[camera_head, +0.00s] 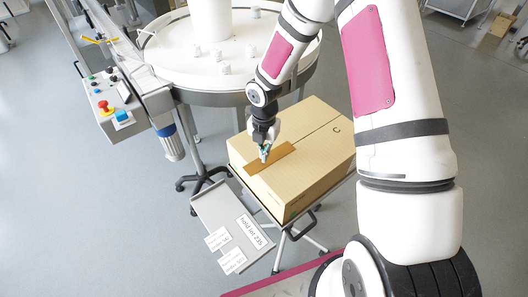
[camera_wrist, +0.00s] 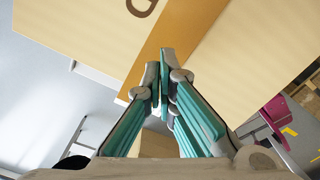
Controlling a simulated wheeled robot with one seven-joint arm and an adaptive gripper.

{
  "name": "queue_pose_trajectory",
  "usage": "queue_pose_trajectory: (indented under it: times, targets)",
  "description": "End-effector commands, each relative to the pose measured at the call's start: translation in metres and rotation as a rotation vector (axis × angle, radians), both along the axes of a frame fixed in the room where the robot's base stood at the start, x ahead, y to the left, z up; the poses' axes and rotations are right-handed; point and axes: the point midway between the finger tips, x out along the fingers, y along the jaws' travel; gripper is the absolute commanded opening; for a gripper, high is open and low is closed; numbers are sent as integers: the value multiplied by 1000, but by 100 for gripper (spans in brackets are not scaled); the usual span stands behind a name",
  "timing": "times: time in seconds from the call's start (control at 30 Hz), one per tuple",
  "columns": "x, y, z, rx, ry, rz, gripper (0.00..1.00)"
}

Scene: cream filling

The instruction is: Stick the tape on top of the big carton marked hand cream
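The big carton (camera_head: 315,160) stands on a small wheeled stand. Its top bears a dark curved mark near the far right; I cannot read any hand cream wording. A brown strip of tape (camera_head: 281,154) lies along the seam at the near left part of the top. It also shows in the wrist view (camera_wrist: 185,30), running across the carton top (camera_wrist: 255,50). My gripper (camera_head: 264,158) points down at the tape, its fingertips close over it. In the wrist view the teal fingers (camera_wrist: 160,65) are together with nothing clear between them. Contact with the tape cannot be told.
A grey tray (camera_head: 215,208) with a paper reading "hold lot 235" (camera_head: 251,231) and smaller labels lies left of the carton. A round white table (camera_head: 190,75) with small white jars stands behind. A control box (camera_head: 113,103) with a red button is at left. Floor at far left is clear.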

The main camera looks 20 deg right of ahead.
Motion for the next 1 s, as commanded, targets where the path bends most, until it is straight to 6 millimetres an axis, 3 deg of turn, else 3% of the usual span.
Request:
queue_pose_trajectory:
  times: [1.0]
  targets:
    - [0,0,-16,0,0,0,0]
